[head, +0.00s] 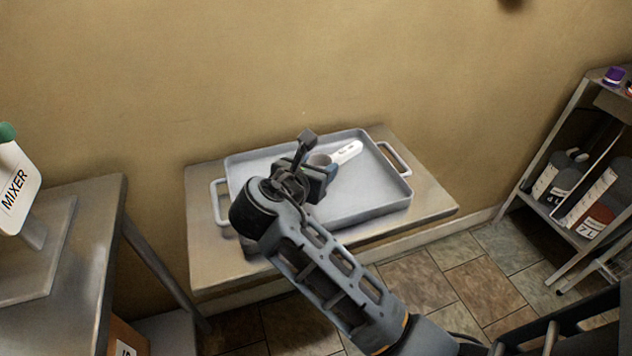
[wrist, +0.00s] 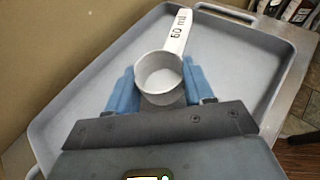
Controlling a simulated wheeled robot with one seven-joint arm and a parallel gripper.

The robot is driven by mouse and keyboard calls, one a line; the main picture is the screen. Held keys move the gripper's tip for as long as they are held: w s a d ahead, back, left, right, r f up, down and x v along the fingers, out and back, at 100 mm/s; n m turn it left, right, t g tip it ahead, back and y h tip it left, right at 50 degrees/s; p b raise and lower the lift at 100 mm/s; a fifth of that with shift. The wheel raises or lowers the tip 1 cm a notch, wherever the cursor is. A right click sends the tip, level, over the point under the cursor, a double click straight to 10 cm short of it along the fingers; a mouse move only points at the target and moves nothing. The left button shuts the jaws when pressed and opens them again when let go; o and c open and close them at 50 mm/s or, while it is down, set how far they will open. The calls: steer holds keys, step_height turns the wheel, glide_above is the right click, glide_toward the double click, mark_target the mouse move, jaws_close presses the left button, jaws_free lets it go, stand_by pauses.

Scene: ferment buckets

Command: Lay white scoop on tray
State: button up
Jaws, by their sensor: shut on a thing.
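The white scoop (wrist: 176,38) has a round cup and a flat handle marked "60 ml". My gripper (wrist: 160,85) is shut on the scoop at its cup, with a blue finger on either side. The handle points away from my gripper. The grey tray (head: 370,194) has raised walls and a handle at each end. In the head view the scoop (head: 347,152) and my gripper (head: 322,168) are over the tray's inside, toward its back. I cannot tell whether the scoop touches the tray floor.
The tray stands on a low metal table (head: 213,268) against a tan wall. A metal bench (head: 95,250) with a "MIXER" sign (head: 16,188) is at the left. A shelf (head: 560,225) with several bottles stands at the right. The tray's right half is clear.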

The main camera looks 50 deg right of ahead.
steer(key=shift+w+a+f, duration=0.1)
steer(key=shift+f, duration=1.95)
steer(key=shift+f, duration=0.1)
steer(key=o, duration=1)
steer(key=shift+a+r, duration=0.25)
steer(key=shift+a, duration=0.05)
steer(key=v, duration=1.1)
steer(key=shift+a, duration=0.15)
